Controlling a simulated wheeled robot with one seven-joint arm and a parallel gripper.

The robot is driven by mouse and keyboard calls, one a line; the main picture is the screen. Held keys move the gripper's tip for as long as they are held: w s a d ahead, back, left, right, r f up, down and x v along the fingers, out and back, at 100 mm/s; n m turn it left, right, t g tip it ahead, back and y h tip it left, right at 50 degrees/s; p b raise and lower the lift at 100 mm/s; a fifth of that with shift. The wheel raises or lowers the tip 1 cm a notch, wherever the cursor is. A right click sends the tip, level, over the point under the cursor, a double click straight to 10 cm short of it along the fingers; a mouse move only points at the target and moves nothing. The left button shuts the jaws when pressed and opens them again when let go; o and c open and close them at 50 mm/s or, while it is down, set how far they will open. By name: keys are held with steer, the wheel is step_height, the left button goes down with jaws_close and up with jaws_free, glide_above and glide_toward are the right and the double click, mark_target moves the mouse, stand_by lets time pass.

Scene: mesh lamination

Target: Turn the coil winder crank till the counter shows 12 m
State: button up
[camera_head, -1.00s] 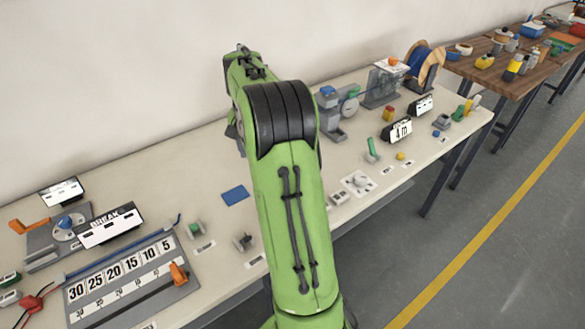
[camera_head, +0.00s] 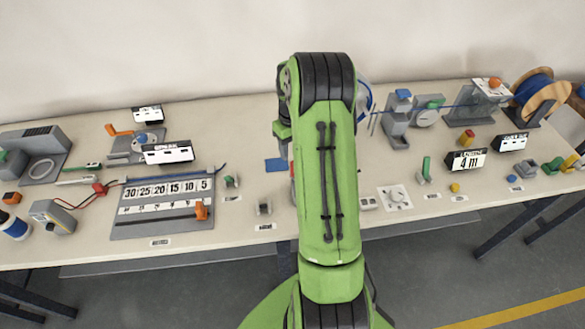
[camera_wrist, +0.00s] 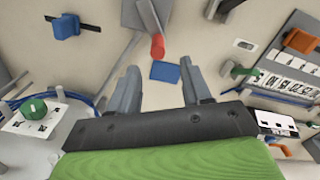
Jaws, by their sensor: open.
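The counter display (camera_head: 466,160) stands on the right of the bench and reads 4 m. A red cylinder (camera_wrist: 157,46) on a grey bar (camera_wrist: 148,15) shows in the wrist view and looks like the crank handle. In the head view my arm hides most of that spot; a blue cable coil (camera_head: 365,98) peeks out behind it. My gripper (camera_wrist: 160,90) is open, its two grey fingers apart. The red cylinder appears between and beyond the fingertips, and I see no contact. A grey disc with blue cable (camera_wrist: 30,150) fills the lower left of the wrist view.
A blue pad (camera_head: 276,165) lies left of my arm, near a slotted length board (camera_head: 160,225). A grey dial unit (camera_head: 397,125) and a wooden cable reel (camera_head: 541,97) stand to the right. A white plate with a knob (camera_head: 395,197) lies near the front edge.

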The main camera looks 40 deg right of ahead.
step_height(320, 180, down, 10)
steer(key=shift+s+d+r, duration=0.15)
steer(key=shift+r, duration=0.1)
steer(key=shift+c, duration=0.3)
jaws_close()
steer(key=shift+m, duration=0.3)
